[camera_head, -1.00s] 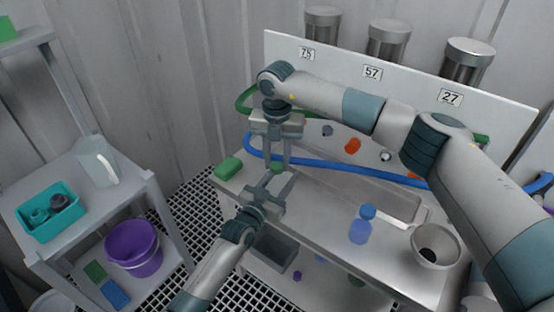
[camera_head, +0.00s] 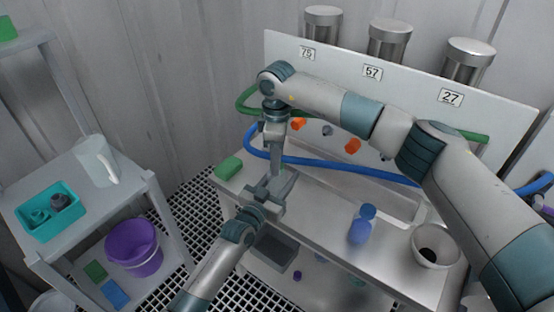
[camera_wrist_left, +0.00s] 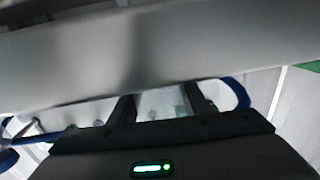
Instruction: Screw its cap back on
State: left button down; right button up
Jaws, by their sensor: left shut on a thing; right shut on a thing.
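My left gripper (camera_head: 272,187) reaches up from the bottom and is shut at the front left of the steel bench. My right gripper (camera_head: 278,165) points straight down just above it, jaws shut, seen nearly edge-on. A sliver of green, probably the cap (camera_head: 282,167), shows at the right gripper's fingertips. The vessel at the left gripper is hidden by the jaws, and I cannot tell whether cap and vessel touch. In the left wrist view the left fingers (camera_wrist_left: 162,108) show, with a blurred grey band across the upper part; the held thing is unclear.
A blue bottle (camera_head: 360,226) and a grey bowl (camera_head: 434,247) stand on the bench's right. A green block (camera_head: 228,168) lies at its left corner. A blue hose (camera_head: 330,165) runs along the back. A shelf with a teal tray (camera_head: 76,212) stands left.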

jog(key=shift+m, duration=1.2)
jog(key=o, duration=1)
jog(key=shift+r, duration=2.25)
jog(key=shift+c, duration=0.4)
